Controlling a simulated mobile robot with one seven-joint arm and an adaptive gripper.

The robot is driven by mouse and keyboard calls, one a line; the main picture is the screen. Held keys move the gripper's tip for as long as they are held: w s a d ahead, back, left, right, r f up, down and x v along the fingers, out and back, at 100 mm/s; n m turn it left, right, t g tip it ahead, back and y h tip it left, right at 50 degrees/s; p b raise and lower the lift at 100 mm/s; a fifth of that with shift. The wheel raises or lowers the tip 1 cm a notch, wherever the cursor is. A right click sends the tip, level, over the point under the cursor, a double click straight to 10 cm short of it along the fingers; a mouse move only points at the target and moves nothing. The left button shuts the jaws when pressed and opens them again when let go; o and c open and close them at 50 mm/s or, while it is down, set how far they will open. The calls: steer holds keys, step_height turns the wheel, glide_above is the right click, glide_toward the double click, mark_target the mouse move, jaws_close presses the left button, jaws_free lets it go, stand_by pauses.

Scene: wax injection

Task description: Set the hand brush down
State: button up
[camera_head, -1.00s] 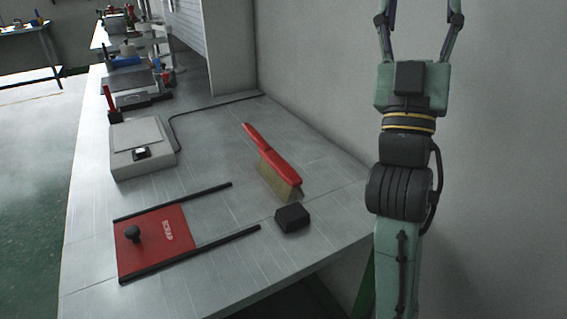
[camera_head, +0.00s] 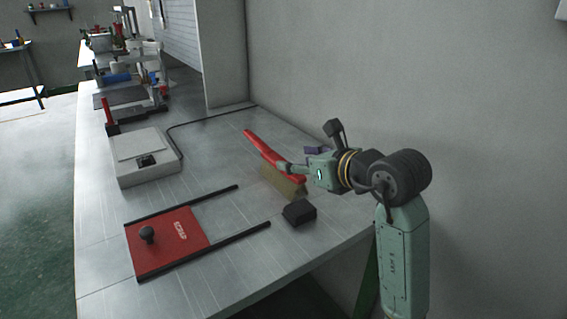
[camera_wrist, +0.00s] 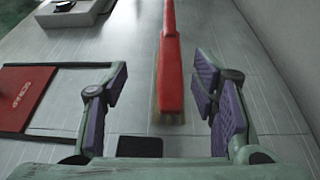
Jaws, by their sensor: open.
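The hand brush (camera_head: 274,163) has a red handle and tan bristles. It stands on the metal bench with its bristles down and its handle pointing to the far left. In the wrist view the brush (camera_wrist: 171,75) runs lengthwise between the jaws, with clear space on both sides. My gripper (camera_head: 296,159) is at the near, bristle end of the brush in the head view. In the wrist view my gripper (camera_wrist: 160,92) is open, its purple-padded fingers apart and not touching the brush. Part of the bristle end is hidden behind a finger in the head view.
A small black block (camera_head: 299,213) lies just in front of the brush. A red plate marked SCRAP (camera_head: 178,240) lies between two black rails at the near left. A grey scale (camera_head: 140,158) stands further back. The wall (camera_head: 330,80) rises close on the right.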

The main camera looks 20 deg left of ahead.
mark_target(278, 159)
steer(key=shift+h, duration=0.4)
steer(key=w+a+f, duration=0.2)
steer(key=w, duration=0.1)
steer(key=shift+a+f+p, duration=0.25)
steer(key=shift+p, duration=0.05)
steer(key=p+x, duration=0.1)
steer(key=x, duration=0.5)
steer(key=shift+w, duration=0.3)
jaws_close()
